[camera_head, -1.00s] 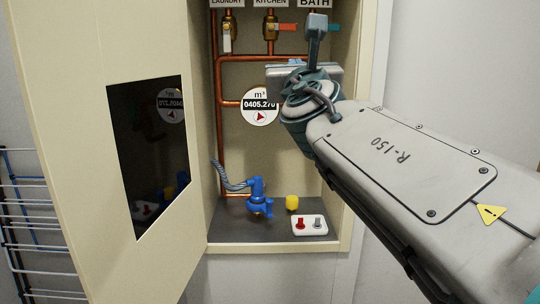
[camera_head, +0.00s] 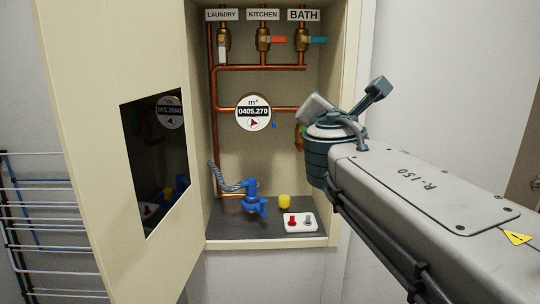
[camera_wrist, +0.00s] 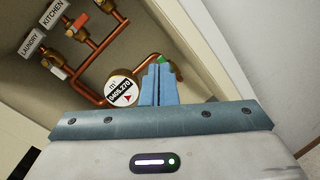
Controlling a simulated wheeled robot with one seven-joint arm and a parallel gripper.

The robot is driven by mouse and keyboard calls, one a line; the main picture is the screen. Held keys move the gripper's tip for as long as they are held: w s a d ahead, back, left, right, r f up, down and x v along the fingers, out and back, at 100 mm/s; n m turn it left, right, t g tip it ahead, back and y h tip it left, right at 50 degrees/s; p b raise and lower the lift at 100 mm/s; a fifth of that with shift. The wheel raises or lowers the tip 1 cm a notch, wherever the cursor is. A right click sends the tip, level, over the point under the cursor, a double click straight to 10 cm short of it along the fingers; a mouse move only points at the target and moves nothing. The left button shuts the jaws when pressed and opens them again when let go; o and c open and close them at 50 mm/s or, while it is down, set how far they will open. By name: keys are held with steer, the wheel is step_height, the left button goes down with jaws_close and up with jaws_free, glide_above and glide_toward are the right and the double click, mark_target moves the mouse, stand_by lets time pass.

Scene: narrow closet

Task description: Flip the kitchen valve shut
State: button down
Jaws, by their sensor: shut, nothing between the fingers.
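The kitchen valve (camera_head: 263,41) is a brass valve under the KITCHEN label (camera_head: 263,15) in the open cabinet. Its orange-red handle (camera_head: 278,39) sticks out sideways to the right, across the vertical copper pipe. The valve and its handle (camera_wrist: 78,24) also show at the upper left of the wrist view. My gripper (camera_head: 380,84) is to the right of and below the valve, by the cabinet's right edge, touching no valve. Its blue-grey fingers (camera_wrist: 160,72) are shut together and empty.
The laundry valve's white handle (camera_head: 222,54) hangs down; the bath valve's teal handle (camera_head: 318,40) points right. A round meter (camera_head: 253,113) sits below. The door (camera_head: 105,130) stands open left.

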steer(key=s+d+f+m+g+h+p, duration=0.1)
steer(key=s+d+f+m+g+p, duration=0.35)
steer(key=f+m, duration=0.3)
steer(key=s+d+f+m+g+h+p, duration=0.1)
steer(key=s+d+f+m+g+p, duration=0.3)
steer(key=f+m, duration=0.4)
steer(key=s+a+f+m+g+y+p, duration=0.1)
steer(key=s+a+f+m+g+y, duration=0.1)
steer(key=s+f+m+g, duration=0.1)
steer(key=s+a+f+m+g+y+p, duration=0.2)
steer(key=s+f+m+g+y, duration=0.1)
steer(key=s+m, duration=0.5)
step_height(320, 180, down, 2)
steer(key=shift+s+a+f+g, duration=0.1)
steer(key=shift+s+a+g, duration=0.3)
steer(key=shift+s, duration=0.2)
steer(key=shift+d+m, duration=0.1)
steer(key=shift+m, duration=0.15)
